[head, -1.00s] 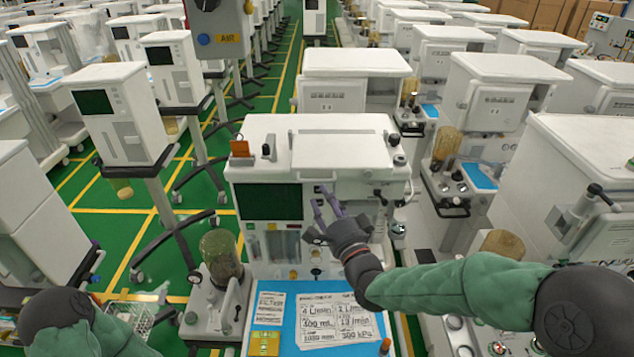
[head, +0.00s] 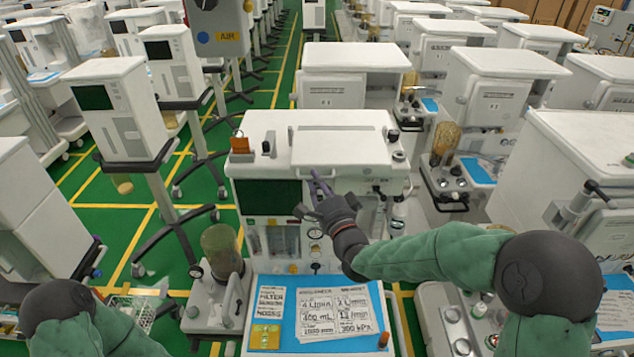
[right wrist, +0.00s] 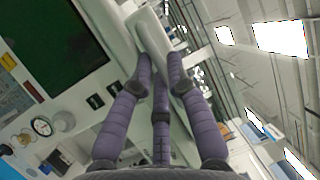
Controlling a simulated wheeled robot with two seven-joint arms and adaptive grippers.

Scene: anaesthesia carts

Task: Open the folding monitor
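The folding monitor appears to be the flat white panel (head: 342,147) lying folded down on top of the centre anaesthesia cart (head: 262,130). My right gripper (head: 315,182), with purple fingers, is at the panel's front edge, beside the dark screen (head: 268,197). In the right wrist view the fingertips (right wrist: 159,72) are spread with a gap between them, close to a white rounded edge (right wrist: 150,38). Nothing is visibly held; contact with the edge cannot be told. My left arm shows at the lower left, but its gripper is out of view.
A blue work surface (head: 280,338) with printed sheets (head: 335,312) juts from the cart's front. A glass canister (head: 221,250) stands at its left. An orange item (head: 239,143) sits on the cart top. Other carts stand close on the right; green floor shows on the left.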

